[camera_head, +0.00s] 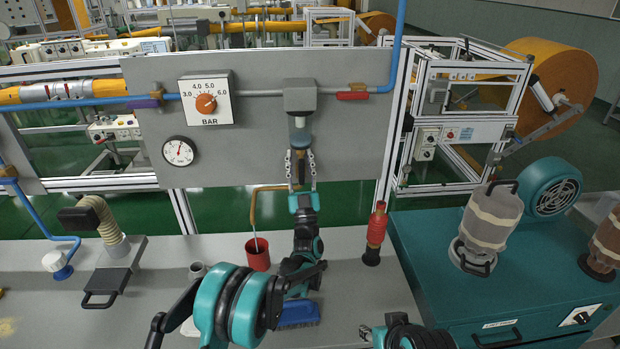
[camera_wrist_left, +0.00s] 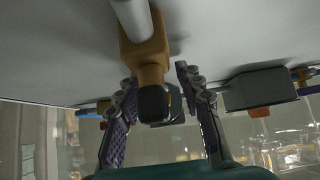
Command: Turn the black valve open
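The black valve (camera_wrist_left: 153,102) shows in the left wrist view as a dark handle on a brass fitting (camera_wrist_left: 146,55) at the end of a pale pipe. In the head view the brass fitting is mostly hidden behind my left gripper (camera_head: 301,166), below the filter under the grey box on the panel. My left gripper (camera_wrist_left: 158,80) is open, its two fingers on either side of the black handle. A gap shows on the right; on the left I cannot tell whether the finger touches. Part of my right arm shows at the bottom edge; its gripper's opening is unclear.
The grey panel (camera_head: 240,160) carries a pressure dial (camera_head: 205,103), a gauge (camera_head: 179,151) and a red-handled valve (camera_head: 352,95). Below are a red cup (camera_head: 257,253), a blue brush (camera_head: 298,314) and a red-black bottle (camera_head: 375,234). A teal cabinet (camera_head: 420,262) stands right.

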